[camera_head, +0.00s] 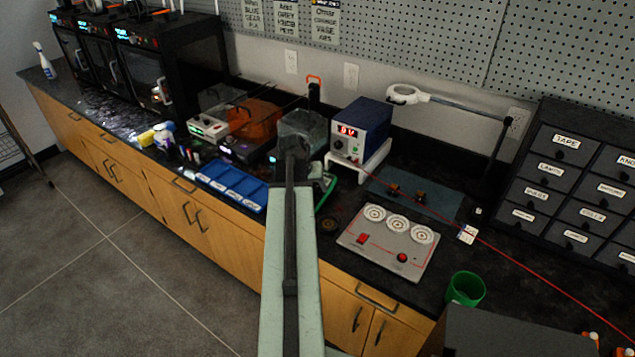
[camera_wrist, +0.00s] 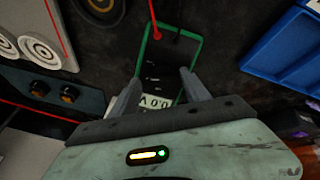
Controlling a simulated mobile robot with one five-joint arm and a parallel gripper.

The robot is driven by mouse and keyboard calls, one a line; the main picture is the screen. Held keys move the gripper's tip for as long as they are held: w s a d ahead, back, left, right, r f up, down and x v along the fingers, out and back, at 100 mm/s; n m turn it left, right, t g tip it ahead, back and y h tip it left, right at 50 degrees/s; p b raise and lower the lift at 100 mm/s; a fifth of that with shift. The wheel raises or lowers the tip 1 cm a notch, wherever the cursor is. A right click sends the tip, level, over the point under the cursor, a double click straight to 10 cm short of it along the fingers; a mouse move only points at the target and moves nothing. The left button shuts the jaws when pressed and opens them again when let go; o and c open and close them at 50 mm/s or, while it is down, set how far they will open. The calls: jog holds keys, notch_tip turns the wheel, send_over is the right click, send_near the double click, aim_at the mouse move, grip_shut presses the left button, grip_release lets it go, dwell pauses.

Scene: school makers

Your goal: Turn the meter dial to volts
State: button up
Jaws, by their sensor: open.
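The meter (camera_wrist: 172,53) is a dark handheld unit with a green edge, lying on the black bench. In the wrist view it lies between and beyond my fingers, and part of its pale display shows near my palm. The display seems to read 0.0 V, upside down. I cannot make out the dial or its setting in the dark face. My gripper (camera_wrist: 160,74) is open over the meter, one finger on each side; contact is unclear. In the head view my arm hides most of the meter, and only its green edge (camera_head: 328,188) shows.
A grey panel with round targets (camera_head: 388,238), a blue tray (camera_head: 232,186) and a power supply (camera_head: 361,130) stand close by. A green cup (camera_head: 465,289) is nearer the front. A red lead crosses the bench, and another reaches the meter.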

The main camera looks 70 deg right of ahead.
jog(key=p+v, duration=0.7)
jog(key=shift+r, duration=0.35)
jog(key=shift+w+a, duration=0.15)
jog(key=shift+a, duration=0.05)
